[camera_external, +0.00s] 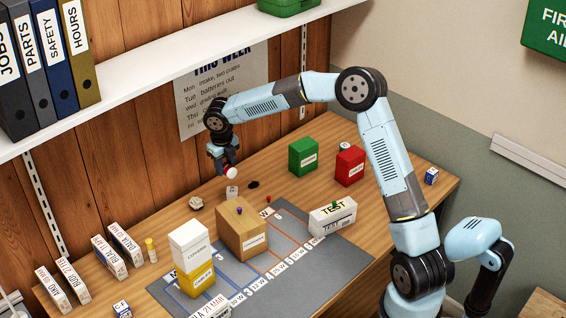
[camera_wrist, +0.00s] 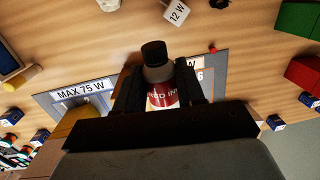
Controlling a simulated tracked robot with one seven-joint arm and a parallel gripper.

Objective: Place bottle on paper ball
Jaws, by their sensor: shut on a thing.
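My gripper (camera_external: 226,160) is shut on a small bottle (camera_external: 231,172) with a red and white label, held in the air above the back of the table. In the wrist view the bottle (camera_wrist: 158,75) shows a black cap, a clear shoulder and a red label reading "RED IN", between the two dark fingers (camera_wrist: 161,88). The paper ball (camera_external: 196,202) is a small crumpled beige lump on the bare wood. In the external view it lies below and left of the bottle, apart from it.
A white "12 W" cube (camera_external: 232,191) and a black disc (camera_external: 254,184) lie near the paper ball. A brown box (camera_external: 242,238) and a white box on a yellow one (camera_external: 197,280) stand in front. Green (camera_external: 302,156) and red boxes (camera_external: 350,165) stand right.

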